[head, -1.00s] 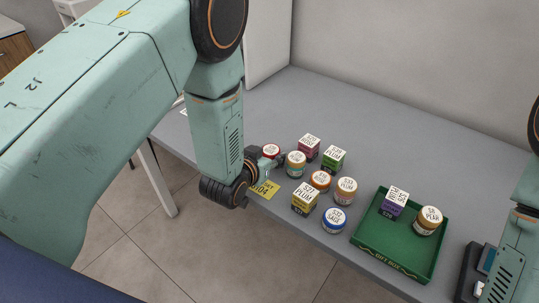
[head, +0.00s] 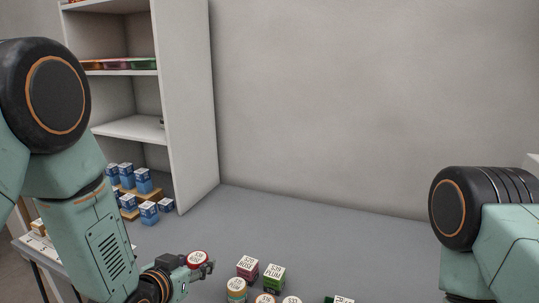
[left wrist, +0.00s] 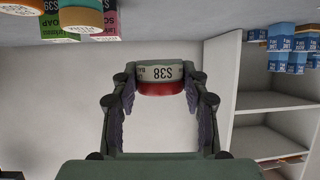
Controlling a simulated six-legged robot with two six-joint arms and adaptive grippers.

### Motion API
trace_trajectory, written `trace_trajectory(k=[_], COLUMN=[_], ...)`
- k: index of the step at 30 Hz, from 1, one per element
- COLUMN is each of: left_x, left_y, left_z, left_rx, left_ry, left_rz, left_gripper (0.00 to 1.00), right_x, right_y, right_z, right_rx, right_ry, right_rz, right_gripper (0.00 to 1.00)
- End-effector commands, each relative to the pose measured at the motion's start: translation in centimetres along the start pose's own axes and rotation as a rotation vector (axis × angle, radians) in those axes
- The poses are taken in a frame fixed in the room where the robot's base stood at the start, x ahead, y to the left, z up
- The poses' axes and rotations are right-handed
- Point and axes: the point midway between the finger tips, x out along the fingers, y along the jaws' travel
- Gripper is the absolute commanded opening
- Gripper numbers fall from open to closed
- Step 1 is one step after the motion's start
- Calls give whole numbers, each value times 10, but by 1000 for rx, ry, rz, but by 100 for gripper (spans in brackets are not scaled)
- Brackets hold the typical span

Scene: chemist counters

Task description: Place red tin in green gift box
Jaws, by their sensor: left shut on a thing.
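The red tin (head: 197,257), with a white label on its lid, is between the fingers of my left gripper (head: 201,268) at the lower left of the head view. The left wrist view shows the tin (left wrist: 160,78) as a pale band marked S38 over a red part, gripped between both fingers (left wrist: 160,86). That view is upside down, and the tin appears clear of the counter. The green gift box is outside both current views. My right arm shows at the right of the head view, but its gripper is out of frame.
A pink box (head: 247,268), a green box (head: 274,278) and several jars, including a teal one (head: 236,291), stand close right of the left gripper. A white shelf unit (head: 190,110) with blue boxes (head: 143,182) stands behind left. The counter's back right (head: 330,235) is clear.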

Motion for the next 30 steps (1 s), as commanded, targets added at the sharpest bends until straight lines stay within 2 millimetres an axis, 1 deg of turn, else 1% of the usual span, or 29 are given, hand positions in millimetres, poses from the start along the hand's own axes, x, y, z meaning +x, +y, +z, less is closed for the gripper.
trace_trajectory(k=[1, 3, 10, 24, 30], left_x=[-5, -12, -38, -95, -112], left_y=[-4, -5, -2, 19, 27], left_z=[5, 10, 23, 45, 52], left_rx=[3, 22, 91, 235, 282], left_ry=[2, 2, 5, 8, 4], left_rz=[22, 63, 202, 493, 583], left_gripper=[14, 14, 14, 14, 14], right_x=[3, 5, 10, 21, 24], right_y=[0, 0, 0, 0, 0], right_z=[0, 0, 0, 0, 0], right_rx=[0, 0, 0, 0, 0], right_ry=[0, 0, 0, 0, 0], right_rz=[0, 0, 0, 0, 0], right_gripper=[40, 40, 40, 40, 40])
